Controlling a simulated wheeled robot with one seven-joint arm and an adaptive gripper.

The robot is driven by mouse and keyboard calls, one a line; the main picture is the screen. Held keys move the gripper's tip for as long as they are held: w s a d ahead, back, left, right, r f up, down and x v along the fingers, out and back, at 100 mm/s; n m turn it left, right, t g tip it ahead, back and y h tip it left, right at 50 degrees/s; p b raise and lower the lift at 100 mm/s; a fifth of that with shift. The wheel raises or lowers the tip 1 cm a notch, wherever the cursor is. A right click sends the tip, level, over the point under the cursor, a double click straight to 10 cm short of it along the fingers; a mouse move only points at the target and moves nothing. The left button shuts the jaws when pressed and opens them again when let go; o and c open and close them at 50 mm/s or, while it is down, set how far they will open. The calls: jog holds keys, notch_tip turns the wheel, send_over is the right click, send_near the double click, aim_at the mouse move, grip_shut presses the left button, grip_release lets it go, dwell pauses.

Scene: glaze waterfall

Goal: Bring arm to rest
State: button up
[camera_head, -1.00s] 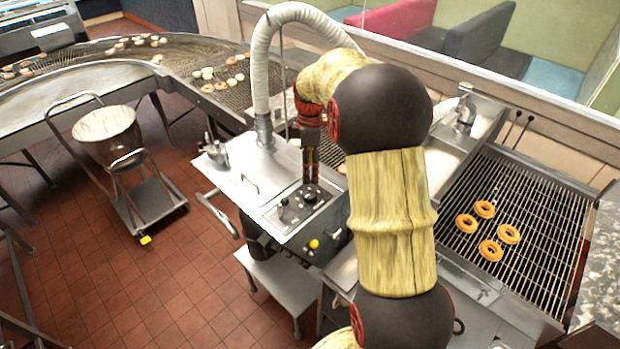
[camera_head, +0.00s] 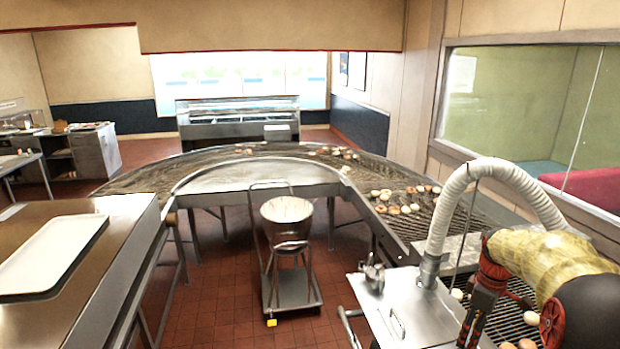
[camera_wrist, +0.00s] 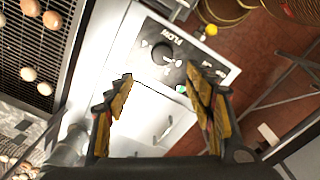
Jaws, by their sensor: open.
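My gripper (camera_wrist: 160,95) is open and empty in the wrist view, its two fingers spread apart. It points down over a metal machine top with a dark control panel (camera_wrist: 163,48) that bears a dial. In the head view my gripper (camera_head: 476,325) hangs at the lower right, beside the metal machine top (camera_head: 415,315), partly cut off by the frame's bottom edge. My arm, with yellow and dark links, fills the lower right corner. I cannot tell how far the fingers are above the panel.
A white hose (camera_head: 458,195) arches close beside my arm. A curved conveyor (camera_head: 250,155) with several donuts runs behind. A cart with a metal bowl (camera_head: 287,212) stands on the floor. A white tray (camera_head: 48,255) lies on the left counter. Round dough pieces (camera_wrist: 30,74) lie on a wire grate.

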jog(key=s+a+f+m+t+b, duration=0.2)
jog(key=s+a+f+m+b, duration=0.1)
jog(key=s+a+b, duration=0.6)
jog(key=s+a+f+m+t+b, duration=0.3)
jog(key=s+a+b, duration=0.7)
jog(key=s+a, duration=0.5)
jog(key=shift+s+a+f+m, duration=0.35)
jog(key=shift+a+f+m, duration=0.25)
jog(key=shift+a+m, duration=0.45)
jog(key=shift+c, duration=0.5)
